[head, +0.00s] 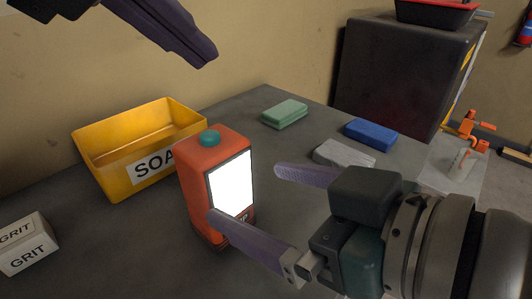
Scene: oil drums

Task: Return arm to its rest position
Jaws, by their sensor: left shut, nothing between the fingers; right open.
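My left gripper (205,60) hangs in from the top left, high above the table and apart from everything on it. Its purple-grey fingers are shut and empty. My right gripper (246,192) comes in from the lower right with its fingers spread. One fingertip overlaps the lower front of an orange jug (188,185) with a teal cap and a blank white label. The other fingertip lies just right of the jug. I cannot tell whether the near finger touches it. The jug stands upright on the dark table (110,235).
A yellow bin (108,178) marked SOAP stands behind left of the jug. Green (285,113), blue (371,134) and grey (343,157) blocks lie behind. A dark cabinet (400,75) bears a red-rimmed tray (437,12). An orange clamp (470,130) is right.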

